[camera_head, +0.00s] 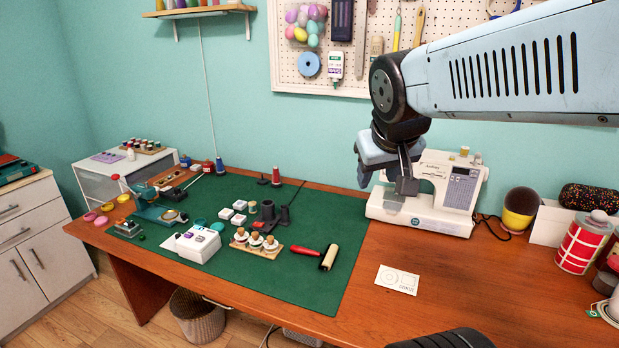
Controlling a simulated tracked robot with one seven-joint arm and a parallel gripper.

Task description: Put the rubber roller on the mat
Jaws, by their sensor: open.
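The rubber roller (328,257) has a cream cylinder and a red handle that points left. It lies on the green mat (270,300), near the mat's right edge. The mat covers much of the left and middle part of the wooden table. My gripper (388,183) is open and empty. It hangs in the air in front of the white sewing machine, up and to the right of the roller in the picture, and apart from it.
The sewing machine (440,190) stands at the back. A wooden tray of corked jars (256,243) and a white box (193,243) stand left of the roller. A white card (397,280) lies on bare wood to the right.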

